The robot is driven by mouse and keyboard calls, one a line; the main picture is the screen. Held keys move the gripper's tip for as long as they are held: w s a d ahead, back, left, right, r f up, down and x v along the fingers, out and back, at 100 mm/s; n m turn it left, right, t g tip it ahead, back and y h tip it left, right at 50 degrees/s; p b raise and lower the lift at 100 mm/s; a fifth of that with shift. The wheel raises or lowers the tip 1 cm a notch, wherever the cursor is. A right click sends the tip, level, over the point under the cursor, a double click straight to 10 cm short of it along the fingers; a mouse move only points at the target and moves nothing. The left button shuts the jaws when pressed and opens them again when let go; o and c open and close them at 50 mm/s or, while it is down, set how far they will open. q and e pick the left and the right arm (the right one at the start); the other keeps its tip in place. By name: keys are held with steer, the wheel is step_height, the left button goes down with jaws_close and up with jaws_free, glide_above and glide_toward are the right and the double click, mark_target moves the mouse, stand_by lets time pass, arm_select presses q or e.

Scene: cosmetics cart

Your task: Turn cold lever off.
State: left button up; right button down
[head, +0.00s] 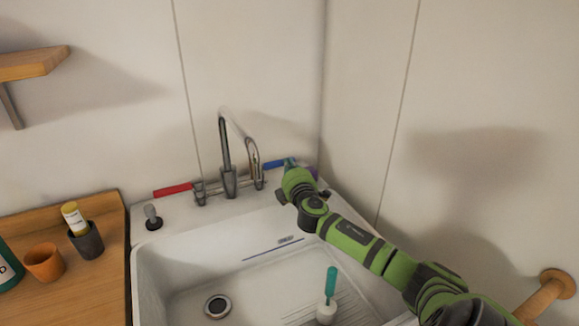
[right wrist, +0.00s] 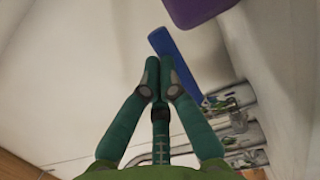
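The cold lever is the blue bar (head: 273,164) on the right side of the tap (head: 229,180). It points out to the right, and its end is near my right gripper (head: 291,163). In the right wrist view the blue lever (right wrist: 174,53) lies just beyond and behind the fingertips of my right gripper (right wrist: 160,64). The two green fingers meet at their tips with no clear gap, and nothing shows between them. I cannot tell whether they touch the lever. A red lever (head: 172,189) points left from the tap. My left gripper is out of view.
The white sink (head: 165,255) lies below the tap, with a teal-handled brush (head: 331,282) in it. A dark stopper-like knob (head: 152,217) stands on its left rim. A purple object (right wrist: 198,8) is close to my right gripper. Walls stand behind and right.

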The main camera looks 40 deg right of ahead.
steer(key=v, duration=0.7)
steer(key=shift+s, duration=0.25)
steer(key=shift+a, duration=0.1)
